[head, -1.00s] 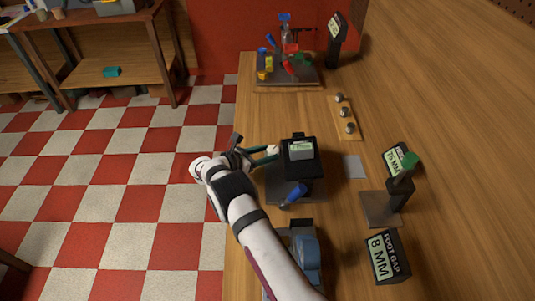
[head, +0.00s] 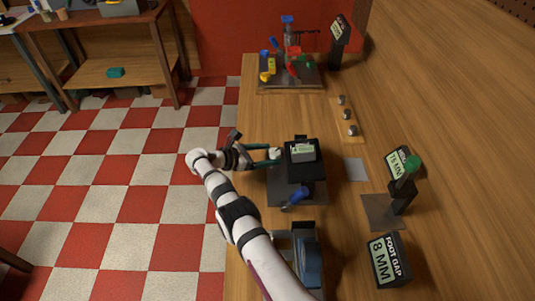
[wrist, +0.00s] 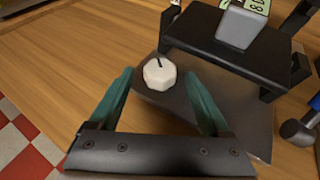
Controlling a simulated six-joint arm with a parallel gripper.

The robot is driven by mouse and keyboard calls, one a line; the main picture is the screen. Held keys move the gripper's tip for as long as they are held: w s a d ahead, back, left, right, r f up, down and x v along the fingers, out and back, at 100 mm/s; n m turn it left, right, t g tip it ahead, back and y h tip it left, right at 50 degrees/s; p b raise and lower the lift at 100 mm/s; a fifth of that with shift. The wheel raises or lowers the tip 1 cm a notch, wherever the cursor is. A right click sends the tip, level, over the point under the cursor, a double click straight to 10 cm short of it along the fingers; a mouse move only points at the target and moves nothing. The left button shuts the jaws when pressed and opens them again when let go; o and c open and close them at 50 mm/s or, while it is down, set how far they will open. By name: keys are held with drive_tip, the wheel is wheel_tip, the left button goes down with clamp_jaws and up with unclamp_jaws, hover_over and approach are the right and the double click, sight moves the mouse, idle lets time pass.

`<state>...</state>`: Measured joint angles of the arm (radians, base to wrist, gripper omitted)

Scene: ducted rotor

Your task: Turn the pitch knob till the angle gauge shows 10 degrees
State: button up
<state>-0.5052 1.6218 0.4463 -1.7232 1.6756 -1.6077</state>
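The white faceted pitch knob (wrist: 160,72) has a black pointer line and stands at the edge of a dark grey plate (wrist: 235,108); it also shows in the head view (head: 275,153). My gripper (wrist: 160,85) is open, with one teal finger on each side of the knob. The fingertips look close to it; I see no clear contact. In the head view my gripper (head: 266,155) reaches in from the left. A grey box with a pale green display, seemingly the angle gauge (head: 303,149), sits on a black bracket. In the wrist view the gauge (wrist: 238,28) is partly cut off and its reading is unclear.
A blue-handled part (head: 295,197) stands in front of the bracket. To the right are a green-topped stand (head: 400,195) and a FOOT GAP 8 MM display (head: 388,260). Several grey knobs sit on a wooden strip (head: 348,115). A colourful assembly (head: 291,70) stands at the back.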

drive_tip(key=v, duration=1.2)
drive_tip(key=shift+s+f, duration=0.1)
drive_tip(key=s+d+r+n+t+y, duration=0.2)
drive_tip(key=s+n+t+y, duration=0.25)
drive_tip(key=s, duration=0.25)
drive_tip(key=shift+n, duration=0.45)
drive_tip(key=x, duration=1.5)
drive_tip(key=shift+w+d+f, duration=0.1)
drive_tip(key=shift+d, duration=0.45)
